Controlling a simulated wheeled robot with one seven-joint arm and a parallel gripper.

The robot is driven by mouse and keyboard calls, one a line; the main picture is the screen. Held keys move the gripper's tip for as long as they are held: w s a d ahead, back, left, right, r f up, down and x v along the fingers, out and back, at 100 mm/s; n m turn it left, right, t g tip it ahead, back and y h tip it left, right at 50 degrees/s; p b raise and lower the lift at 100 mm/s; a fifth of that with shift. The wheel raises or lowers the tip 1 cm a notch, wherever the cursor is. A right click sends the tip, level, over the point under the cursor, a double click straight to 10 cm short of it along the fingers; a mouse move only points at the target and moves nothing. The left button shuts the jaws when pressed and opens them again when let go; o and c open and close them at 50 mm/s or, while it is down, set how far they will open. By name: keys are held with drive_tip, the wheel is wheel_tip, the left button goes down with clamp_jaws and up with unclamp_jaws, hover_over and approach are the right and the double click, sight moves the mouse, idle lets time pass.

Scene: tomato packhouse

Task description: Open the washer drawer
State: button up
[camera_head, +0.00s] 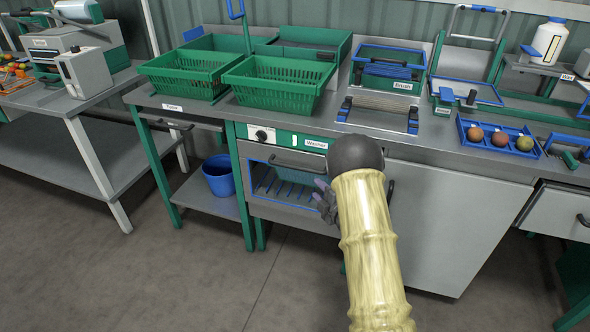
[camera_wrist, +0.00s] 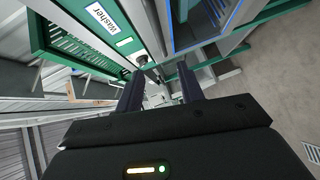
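The washer (camera_head: 288,139) is a green-and-steel unit under the counter, with a "Washer" label and a knob on its panel. Its drawer front (camera_head: 262,207) has a blue-edged window and a dark bar handle (camera_head: 296,166) near the top; it looks shut. My gripper (camera_head: 326,201) is low in front of the drawer's right part, partly hidden by my arm. In the wrist view my gripper (camera_wrist: 161,82) has its two dark fingers apart, with nothing clearly between them. The washer label (camera_wrist: 104,18) shows there at upper left. Contact with the handle cannot be told.
Green baskets (camera_head: 272,86) and a brush unit (camera_head: 388,70) stand on the counter. A blue tray (camera_head: 484,148) holds several tomatoes. A blue bucket (camera_head: 219,176) sits on the shelf left of the washer. The floor (camera_head: 200,285) in front is clear.

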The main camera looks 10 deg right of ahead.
sight(296, 168)
drive_tip(key=b+x, duration=0.1)
drive_tip(key=x, duration=1.6)
drive_tip(key=shift+w+a, duration=0.15)
drive_tip(key=shift+a, duration=0.05)
clamp_jaws()
